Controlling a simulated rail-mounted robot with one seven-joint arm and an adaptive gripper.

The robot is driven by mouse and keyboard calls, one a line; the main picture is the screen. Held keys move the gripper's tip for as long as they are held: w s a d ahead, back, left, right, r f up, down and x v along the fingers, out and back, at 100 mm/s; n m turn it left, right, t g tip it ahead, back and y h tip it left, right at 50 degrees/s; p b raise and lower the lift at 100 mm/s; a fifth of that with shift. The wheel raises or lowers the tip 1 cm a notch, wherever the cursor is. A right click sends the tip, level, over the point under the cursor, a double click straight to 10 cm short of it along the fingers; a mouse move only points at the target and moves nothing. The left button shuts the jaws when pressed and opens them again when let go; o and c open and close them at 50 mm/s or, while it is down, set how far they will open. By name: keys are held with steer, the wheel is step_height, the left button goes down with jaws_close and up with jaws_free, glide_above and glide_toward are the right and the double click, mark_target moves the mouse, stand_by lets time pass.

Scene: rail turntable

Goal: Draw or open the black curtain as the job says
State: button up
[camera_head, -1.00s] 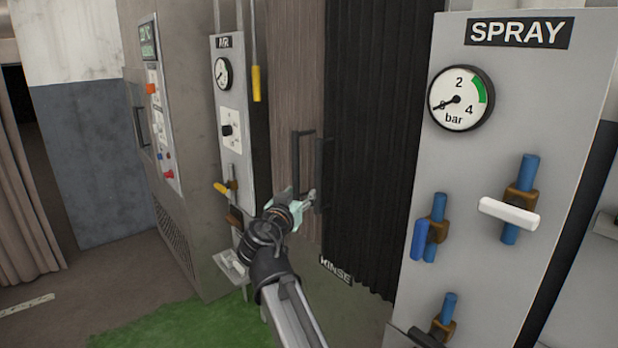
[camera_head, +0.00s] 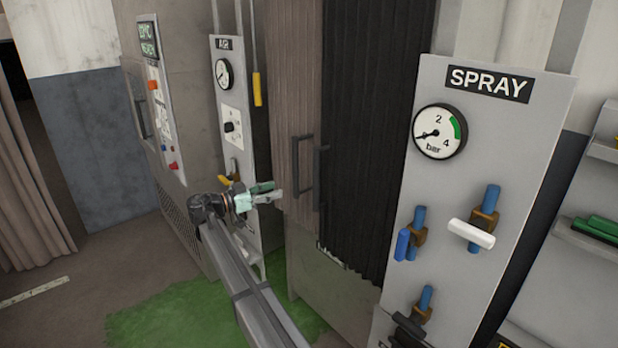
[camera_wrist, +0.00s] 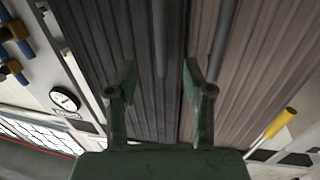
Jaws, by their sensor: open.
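The black curtain (camera_head: 370,130) hangs in pleats right of a brown curtain (camera_head: 292,90). Both look closed up against each other at their meeting edges. A dark upright handle (camera_head: 319,178) is at the black curtain's left edge, beside a second handle (camera_head: 296,168) on the brown one. In the wrist view the black curtain (camera_wrist: 100,50) is left and the brown one (camera_wrist: 265,60) right. An upright bar (camera_wrist: 158,40) lies between my open fingers' lines, apart from them.
The SPRAY panel (camera_head: 480,130) with gauge and valves stands close at the right. The AIR panel (camera_head: 222,110) with a yellow lever and a grey control cabinet (camera_head: 190,120) are at the left. Green floor (camera_head: 150,325) lies below.

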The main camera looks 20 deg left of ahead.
steer(key=p+x, duration=0.5)
steer(key=x, duration=1.1)
steer(key=shift+w, duration=0.2)
steer(key=shift+d+r, duration=0.1)
jaws_close()
